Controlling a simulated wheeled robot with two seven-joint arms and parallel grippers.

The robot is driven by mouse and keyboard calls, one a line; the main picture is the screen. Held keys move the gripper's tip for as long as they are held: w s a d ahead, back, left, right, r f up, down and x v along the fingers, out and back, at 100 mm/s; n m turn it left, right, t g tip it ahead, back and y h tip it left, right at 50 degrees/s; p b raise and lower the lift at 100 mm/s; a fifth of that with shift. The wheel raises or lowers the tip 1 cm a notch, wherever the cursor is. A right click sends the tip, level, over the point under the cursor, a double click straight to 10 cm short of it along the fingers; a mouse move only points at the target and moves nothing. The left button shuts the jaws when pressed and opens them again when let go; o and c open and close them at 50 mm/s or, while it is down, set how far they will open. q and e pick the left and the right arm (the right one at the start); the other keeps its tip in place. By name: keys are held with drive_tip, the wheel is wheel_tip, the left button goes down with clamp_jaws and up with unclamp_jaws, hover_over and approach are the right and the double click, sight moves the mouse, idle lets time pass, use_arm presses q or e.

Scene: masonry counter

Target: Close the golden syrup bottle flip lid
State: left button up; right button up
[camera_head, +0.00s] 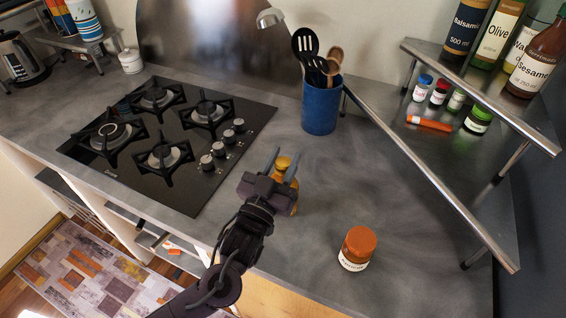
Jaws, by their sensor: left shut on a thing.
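The golden syrup bottle (283,163) is a small amber-yellow bottle on the grey counter, right of the hob. My left gripper (281,168) reaches it from the lower left and is shut on it, with one finger on each side of its upper part. The gripper body hides most of the bottle. Only its top and a strip of its right side show. The flip lid is too small and too covered to tell whether it is open or closed. My right gripper is not in view.
A jar with an orange lid (358,248) stands to the right near the front edge. A blue utensil pot (321,106) stands behind. The black gas hob (150,185) lies left. A metal corner shelf (440,190) with bottles and spice jars fills the right. Counter between is clear.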

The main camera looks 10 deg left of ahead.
use_arm(q)
drive_tip(key=o, duration=1)
drive_tip(key=shift+c, duration=0.2)
drive_tip(key=b+v, duration=0.2)
drive_tip(key=v, duration=0.5)
drive_tip(key=shift+f, duration=0.1)
drive_tip(key=shift+s+a+b, duration=0.1)
drive_tip(key=shift+s+b, duration=0.25)
drive_tip(key=shift+s, duration=0.05)
